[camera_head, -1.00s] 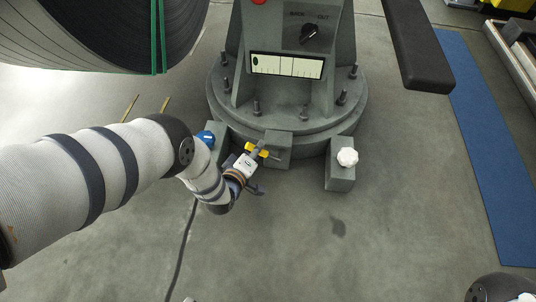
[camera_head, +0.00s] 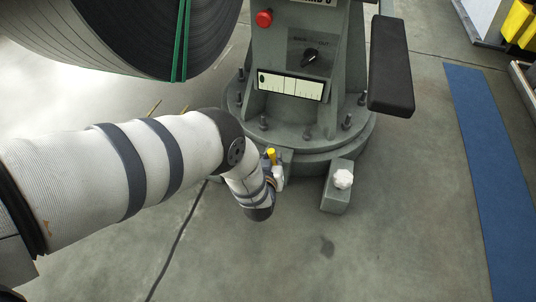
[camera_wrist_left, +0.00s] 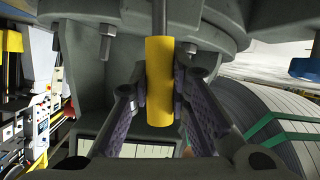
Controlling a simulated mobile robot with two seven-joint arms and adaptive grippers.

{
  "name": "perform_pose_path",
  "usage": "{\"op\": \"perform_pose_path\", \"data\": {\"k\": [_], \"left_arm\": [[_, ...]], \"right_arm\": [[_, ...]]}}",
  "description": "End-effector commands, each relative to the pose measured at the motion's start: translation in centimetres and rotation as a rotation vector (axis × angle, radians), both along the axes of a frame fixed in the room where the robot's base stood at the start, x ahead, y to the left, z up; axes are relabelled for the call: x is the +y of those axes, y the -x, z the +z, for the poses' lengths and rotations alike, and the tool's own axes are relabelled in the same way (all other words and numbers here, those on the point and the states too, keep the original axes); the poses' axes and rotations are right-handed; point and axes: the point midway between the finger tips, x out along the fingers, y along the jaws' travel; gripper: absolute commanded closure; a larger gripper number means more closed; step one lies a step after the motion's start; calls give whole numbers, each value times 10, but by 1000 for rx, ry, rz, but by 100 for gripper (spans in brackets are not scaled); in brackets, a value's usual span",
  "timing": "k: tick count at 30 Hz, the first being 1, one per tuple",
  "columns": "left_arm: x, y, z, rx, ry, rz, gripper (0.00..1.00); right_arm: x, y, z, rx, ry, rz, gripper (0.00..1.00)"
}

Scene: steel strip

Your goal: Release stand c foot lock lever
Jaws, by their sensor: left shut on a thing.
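The foot lock lever has a yellow grip on a thin steel rod. It shows small in the head view (camera_head: 271,154), at the foot of the grey stand (camera_head: 308,125), and large in the wrist view (camera_wrist_left: 160,65). My left gripper (camera_wrist_left: 160,108) is shut on the yellow grip, with one padded finger on each side. In the head view my left gripper (camera_head: 275,172) is at the stand's base, mostly hidden by my forearm and wrist. My right gripper is out of view.
A foot with a white knob (camera_head: 343,179) sticks out right of the lever. A blue knob (camera_wrist_left: 305,67) shows in the wrist view. A steel coil with green straps (camera_head: 110,35) hangs upper left, and a dark padded arm (camera_head: 391,70) juts out right. The front floor is clear.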

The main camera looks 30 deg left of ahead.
Motion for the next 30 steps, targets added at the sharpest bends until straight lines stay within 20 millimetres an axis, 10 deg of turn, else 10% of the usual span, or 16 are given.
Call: {"op": "perform_pose_path", "data": {"k": [29, 30], "left_arm": [[-19, -5, 1, 61, -204, -4, 100], [-19, -5, 1, 60, -204, -5, 81]], "right_arm": [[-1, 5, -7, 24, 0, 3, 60], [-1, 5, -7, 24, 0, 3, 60]]}}
